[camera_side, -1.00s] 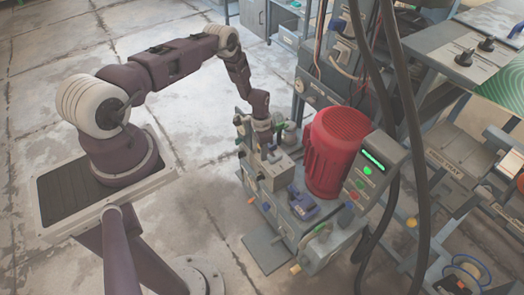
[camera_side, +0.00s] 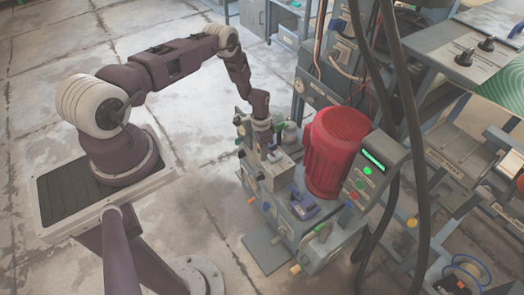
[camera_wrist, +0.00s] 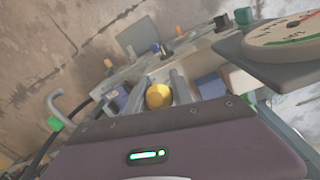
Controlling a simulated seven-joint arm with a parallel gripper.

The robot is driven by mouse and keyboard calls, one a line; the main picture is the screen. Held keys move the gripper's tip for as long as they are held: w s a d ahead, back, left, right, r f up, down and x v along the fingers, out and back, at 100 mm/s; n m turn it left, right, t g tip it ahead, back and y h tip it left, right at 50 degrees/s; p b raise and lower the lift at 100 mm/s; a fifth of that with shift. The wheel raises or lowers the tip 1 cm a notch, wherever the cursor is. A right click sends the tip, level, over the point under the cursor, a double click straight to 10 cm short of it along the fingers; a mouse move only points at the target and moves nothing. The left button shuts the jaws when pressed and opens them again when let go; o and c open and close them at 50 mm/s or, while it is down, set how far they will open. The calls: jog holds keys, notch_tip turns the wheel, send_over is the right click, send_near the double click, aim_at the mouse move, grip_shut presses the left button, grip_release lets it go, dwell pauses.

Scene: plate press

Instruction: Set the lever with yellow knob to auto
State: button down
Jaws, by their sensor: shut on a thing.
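The yellow knob (camera_wrist: 159,96) shows in the wrist view between the two grey fingers of my gripper (camera_wrist: 160,92). The gripper is shut on it. The lever's shaft below the knob is hidden, and I cannot read any auto mark. In the side view my gripper (camera_side: 268,150) reaches down onto the back left part of the grey press machine (camera_side: 283,170), left of the red motor. The knob cannot be made out there.
The red motor (camera_side: 337,150) stands close on the right of my gripper. A round gauge (camera_wrist: 285,35) sits at the upper right of the wrist view. Blue blocks (camera_wrist: 210,85) and a green-tipped bent handle (camera_wrist: 56,123) are nearby. Dark cables (camera_side: 415,150) hang right of the machine.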

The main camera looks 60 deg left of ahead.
aim_at(272, 153)
jog(key=shift+w+r, duration=0.15)
jog(key=shift+w, duration=0.05)
jog(key=shift+w+r, duration=0.3)
jog(key=shift+w, duration=0.2)
jog(key=shift+w+r, duration=0.25)
jog(key=shift+w, duration=0.25)
jog(key=shift+w+r, duration=0.2)
jog(key=shift+w, duration=0.45)
jog(key=shift+w+r, duration=0.2)
jog(key=shift+w, duration=0.45)
jog(key=c, duration=1.1)
grip_release()
jog(key=r, duration=0.7)
jog(key=shift+a, duration=0.2)
